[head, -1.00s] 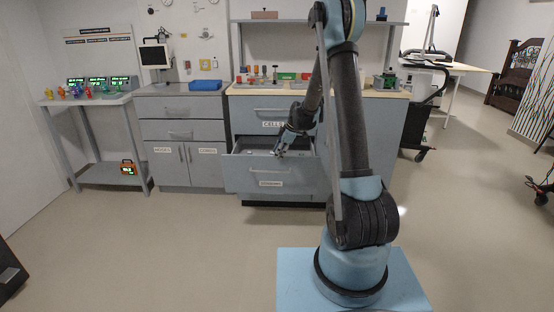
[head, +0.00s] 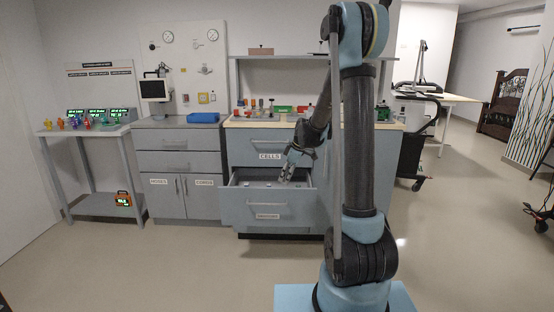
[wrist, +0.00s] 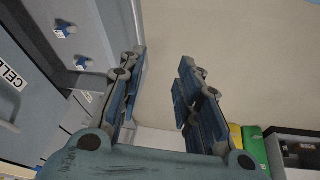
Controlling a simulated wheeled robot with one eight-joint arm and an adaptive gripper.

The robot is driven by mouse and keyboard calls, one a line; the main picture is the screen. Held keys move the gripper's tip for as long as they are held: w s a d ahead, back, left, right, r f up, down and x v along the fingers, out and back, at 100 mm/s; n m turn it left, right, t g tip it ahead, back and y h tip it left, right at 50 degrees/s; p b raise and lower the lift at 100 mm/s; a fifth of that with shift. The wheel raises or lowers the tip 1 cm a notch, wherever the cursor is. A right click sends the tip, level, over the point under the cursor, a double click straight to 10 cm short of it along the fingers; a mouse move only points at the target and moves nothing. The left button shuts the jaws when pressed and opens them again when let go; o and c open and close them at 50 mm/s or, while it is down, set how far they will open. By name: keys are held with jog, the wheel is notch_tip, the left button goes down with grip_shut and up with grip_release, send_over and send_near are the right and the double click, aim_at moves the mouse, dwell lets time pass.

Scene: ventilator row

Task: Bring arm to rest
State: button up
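My gripper (head: 286,174) is in front of the cabinet, over the right part of a pulled-out drawer (head: 266,211) in the head view. In the wrist view my gripper (wrist: 160,75) has its two fingers spread apart, with only floor showing between them. It holds nothing. My arm reaches from the base at the lower right, up and over, then down to the drawer.
The open drawer holds a few small white and blue items (wrist: 63,30). The cabinet counter (head: 245,122) carries several small coloured items. A blue tray (head: 203,118) and a monitor (head: 156,89) are further left. The floor (head: 150,265) in front is clear.

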jog(key=s+d+r+m+h, duration=0.1)
jog(key=s+d+r+m, duration=0.15)
jog(key=s, duration=0.45)
jog(key=s+d+r+m, duration=0.2)
jog(key=s+d+r, duration=0.1)
jog(key=s, duration=0.4)
jog(key=s+d+r+m+h, duration=0.1)
jog(key=s+d+r+m, duration=0.15)
jog(key=s, duration=0.55)
jog(key=s+d+f+m, duration=0.3)
jog(key=s, duration=0.6)
jog(key=s+d+f+m+h, duration=0.1)
jog(key=s+d+f+m, duration=0.2)
jog(key=s, duration=0.6)
jog(key=shift+s+d+m+h, duration=0.3)
jog(key=shift+d+m, duration=0.1)
jog(key=shift+m, duration=0.4)
jog(key=shift+f, duration=0.1)
jog(key=shift+w+f, duration=0.2)
jog(key=shift+w, duration=0.25)
